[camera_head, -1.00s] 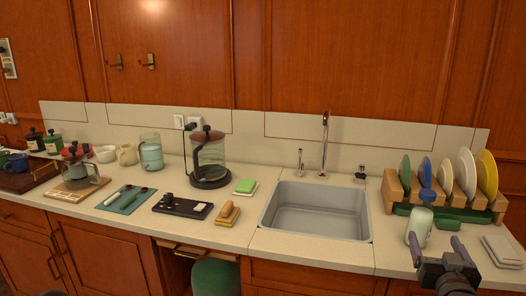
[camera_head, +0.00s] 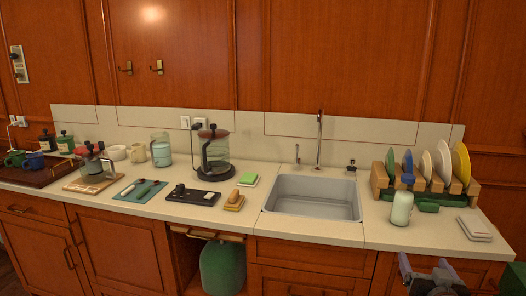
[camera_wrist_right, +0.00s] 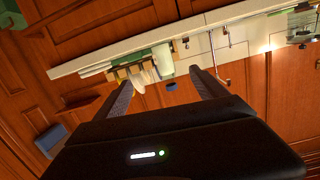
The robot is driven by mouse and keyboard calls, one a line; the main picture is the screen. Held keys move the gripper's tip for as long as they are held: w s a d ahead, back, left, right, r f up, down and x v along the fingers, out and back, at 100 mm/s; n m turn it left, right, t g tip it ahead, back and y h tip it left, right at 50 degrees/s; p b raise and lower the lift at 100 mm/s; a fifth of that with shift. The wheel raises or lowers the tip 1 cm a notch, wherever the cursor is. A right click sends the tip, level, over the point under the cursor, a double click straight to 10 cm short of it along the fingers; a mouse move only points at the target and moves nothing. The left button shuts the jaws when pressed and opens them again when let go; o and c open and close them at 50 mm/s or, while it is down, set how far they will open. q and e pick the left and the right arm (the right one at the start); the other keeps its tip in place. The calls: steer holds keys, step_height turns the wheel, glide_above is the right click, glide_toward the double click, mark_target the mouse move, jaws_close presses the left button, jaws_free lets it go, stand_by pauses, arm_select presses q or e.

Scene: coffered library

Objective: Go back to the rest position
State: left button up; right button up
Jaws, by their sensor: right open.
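My right gripper (camera_head: 425,268) is at the lower right of the head view, in front of the counter's front edge and below the countertop. Its two fingers are apart with nothing between them. In the right wrist view the gripper (camera_wrist_right: 160,88) also shows open and empty, with the counter and cabinets seen tilted beyond the fingers. My left gripper is not in the head view.
A green container (camera_head: 222,268) stands below.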

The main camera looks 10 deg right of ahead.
steer(key=s+a+f+g+y+p, duration=0.1)
steer(key=s+a+f+g+y, duration=0.25)
steer(key=a+f, duration=0.75)
steer(key=s+a+f+g+y+p, duration=0.1)
steer(key=s+a+f+g+y, duration=0.2)
steer(key=a+f, duration=0.75)
arm_select(q)
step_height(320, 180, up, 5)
steer(key=p, duration=0.3)
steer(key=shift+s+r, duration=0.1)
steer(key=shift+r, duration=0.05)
arm_select(e)
steer(key=s+a+f+n+g+y, duration=0.3)
steer(key=s+a+f+g, duration=0.5)
steer(key=s+a+f, duration=0.7)
steer(key=s+a, duration=0.1)
steer(key=s, duration=0.3)
steer(key=shift+a+f, duration=0.15)
steer(key=shift+a, duration=0.05)
steer(key=shift+w, duration=0.1)
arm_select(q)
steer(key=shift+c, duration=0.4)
arm_select(e)
steer(key=shift+c, duration=0.4)
